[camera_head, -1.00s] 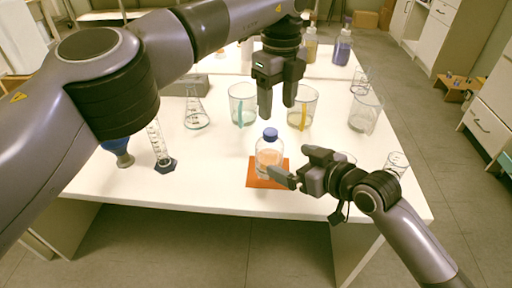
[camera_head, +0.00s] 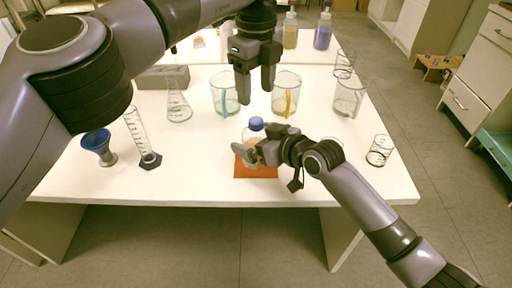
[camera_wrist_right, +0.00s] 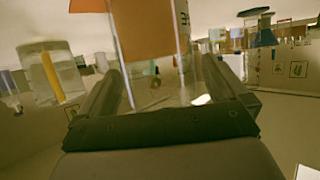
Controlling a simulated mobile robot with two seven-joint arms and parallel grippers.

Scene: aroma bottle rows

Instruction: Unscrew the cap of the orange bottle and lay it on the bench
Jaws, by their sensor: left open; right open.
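The orange bottle (camera_head: 255,130) stands upright on an orange mat (camera_head: 256,172) near the front of the white bench, with its blue cap (camera_head: 256,123) on top. My right gripper (camera_head: 242,153) is at the bottle's body, below the cap. My left gripper (camera_head: 257,92) points down, open and empty, above and behind the cap.
Behind are two beakers with a teal stick (camera_head: 225,95) and a yellow stick (camera_head: 286,95), a conical flask (camera_head: 178,105) and a larger beaker (camera_head: 349,98). A graduated cylinder (camera_head: 142,135) and blue funnel (camera_head: 97,142) stand left. A small beaker (camera_head: 380,150) stands right.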

